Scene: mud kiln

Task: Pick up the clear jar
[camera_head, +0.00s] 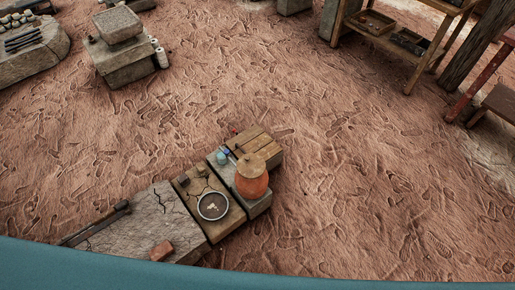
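I cannot make out a clear jar for certain. A small pale bluish-green rounded thing (221,158) stands on the low stone and wood blocks, left of an orange-brown lidded pot (251,182). It is too small to tell whether it is glass. Neither of my grippers shows in the head view.
A round dark-rimmed dish (212,206) lies on a wooden block. A reddish brick (162,251) lies on the cracked slab (145,225). Stone blocks (122,60) stand at the upper left, a wooden shelf (400,40) at the upper right. Open earth floor (340,150) lies between.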

